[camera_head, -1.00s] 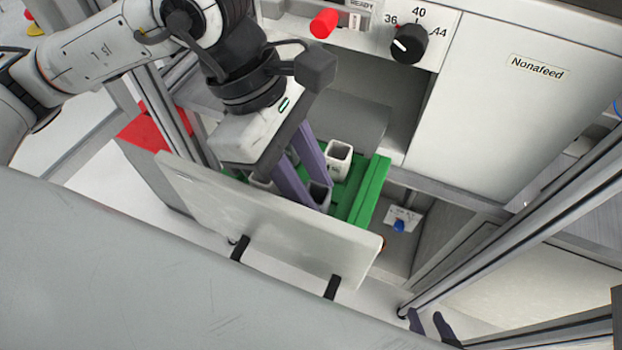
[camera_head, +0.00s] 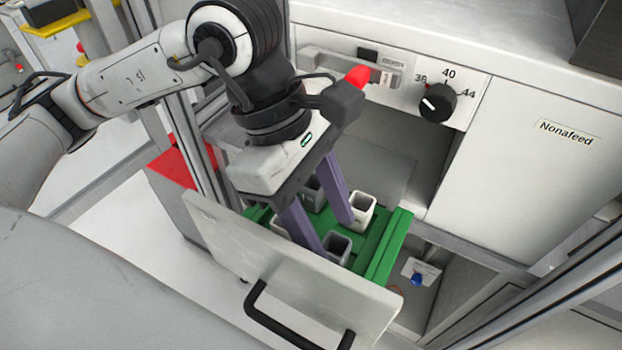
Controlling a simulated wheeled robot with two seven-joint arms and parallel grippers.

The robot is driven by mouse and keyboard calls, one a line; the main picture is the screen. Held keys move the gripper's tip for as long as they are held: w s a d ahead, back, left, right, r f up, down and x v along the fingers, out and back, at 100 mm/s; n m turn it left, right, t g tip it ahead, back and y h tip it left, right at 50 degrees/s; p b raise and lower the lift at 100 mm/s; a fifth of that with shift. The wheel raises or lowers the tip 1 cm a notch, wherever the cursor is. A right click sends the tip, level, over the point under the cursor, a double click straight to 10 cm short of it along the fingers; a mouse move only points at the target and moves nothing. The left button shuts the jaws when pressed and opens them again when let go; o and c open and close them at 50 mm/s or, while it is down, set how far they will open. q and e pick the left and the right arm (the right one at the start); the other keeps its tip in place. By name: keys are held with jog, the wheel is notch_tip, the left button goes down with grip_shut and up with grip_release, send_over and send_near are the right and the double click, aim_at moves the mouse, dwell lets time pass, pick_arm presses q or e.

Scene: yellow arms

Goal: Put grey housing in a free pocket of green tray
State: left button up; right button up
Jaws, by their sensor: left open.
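The green tray (camera_head: 393,246) sits inside the machine's opening, behind a pale panel. A grey housing (camera_head: 337,248), square and hollow, stands upright at the tray's front; its base is hidden. A second grey housing (camera_head: 313,196) stands farther back, partly covered by my gripper. A white housing (camera_head: 361,209) stands at the right, and another pale one (camera_head: 280,226) shows partly at the left. My left gripper (camera_head: 335,236) points down over the tray, its two purple fingers spread. One finger is beside the front grey housing, the other by the white one; contact cannot be told.
The pale panel (camera_head: 290,270) with a black handle (camera_head: 290,332) stands in front of the tray. A metal frame post rises close to my left arm.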

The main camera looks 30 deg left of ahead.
pick_arm(q)
jog(key=v, duration=1)
